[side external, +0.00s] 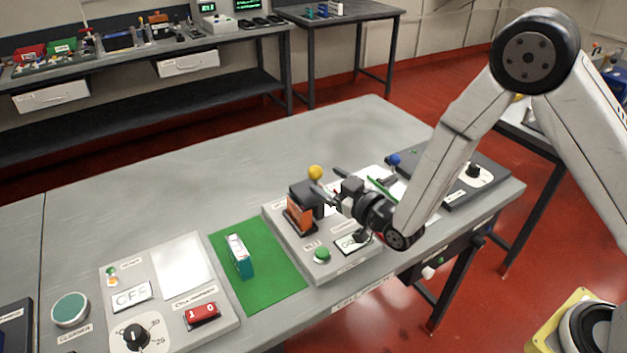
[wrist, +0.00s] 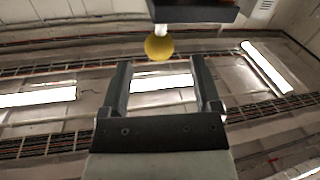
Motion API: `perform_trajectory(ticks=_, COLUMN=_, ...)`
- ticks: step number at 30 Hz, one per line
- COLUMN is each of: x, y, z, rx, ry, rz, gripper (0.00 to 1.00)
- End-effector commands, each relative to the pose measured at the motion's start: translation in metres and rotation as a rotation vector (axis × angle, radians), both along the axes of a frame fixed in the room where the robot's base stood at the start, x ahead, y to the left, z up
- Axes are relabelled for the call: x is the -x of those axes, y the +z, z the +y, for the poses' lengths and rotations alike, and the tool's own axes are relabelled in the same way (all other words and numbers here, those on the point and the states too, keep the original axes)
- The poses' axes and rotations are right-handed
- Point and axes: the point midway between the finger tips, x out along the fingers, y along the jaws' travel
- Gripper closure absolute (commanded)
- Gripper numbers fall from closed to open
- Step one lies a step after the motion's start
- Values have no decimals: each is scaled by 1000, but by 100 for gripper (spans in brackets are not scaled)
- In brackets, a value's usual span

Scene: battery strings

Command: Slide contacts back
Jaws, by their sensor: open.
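A yellow ball knob (side external: 315,172) stands above a dark block (side external: 305,193) on the grey test panel (side external: 284,232). The knob also shows in the wrist view (wrist: 158,46), on a white stem under a dark bar. An orange cell (side external: 299,219) sits below the dark block. A blue ball knob (side external: 394,159) is farther right, on a dark panel. My gripper (side external: 322,195) is level and close to the yellow knob. In the wrist view my gripper (wrist: 161,68) is open and empty, with the knob just beyond its fingertips. The contacts themselves are not clearly visible.
A green mat (side external: 270,282) holds a white-and-teal cell pack (side external: 240,256). A green button (side external: 322,256) is on the test panel's front. A left panel (side external: 135,330) carries a dial and a red switch (side external: 202,314). The table behind the panels is clear.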

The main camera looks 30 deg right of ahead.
Motion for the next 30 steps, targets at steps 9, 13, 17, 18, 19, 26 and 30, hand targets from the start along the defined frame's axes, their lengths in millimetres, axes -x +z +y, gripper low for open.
perform_trajectory(ticks=9, x=-32, y=0, z=6, rx=0, ry=0, rz=0, gripper=19)
perform_trajectory(ticks=13, x=-45, y=0, z=9, rx=0, ry=1, rz=1, gripper=19)
perform_trajectory(ticks=17, x=-56, y=0, z=11, rx=0, ry=1, rz=1, gripper=19)
perform_trajectory(ticks=18, x=-58, y=0, z=11, rx=0, ry=1, rz=2, gripper=19)
perform_trajectory(ticks=19, x=-59, y=0, z=12, rx=0, ry=1, rz=2, gripper=19)
perform_trajectory(ticks=26, x=-64, y=0, z=13, rx=0, ry=1, rz=2, gripper=19)
perform_trajectory(ticks=30, x=-64, y=0, z=13, rx=0, ry=1, rz=2, gripper=19)
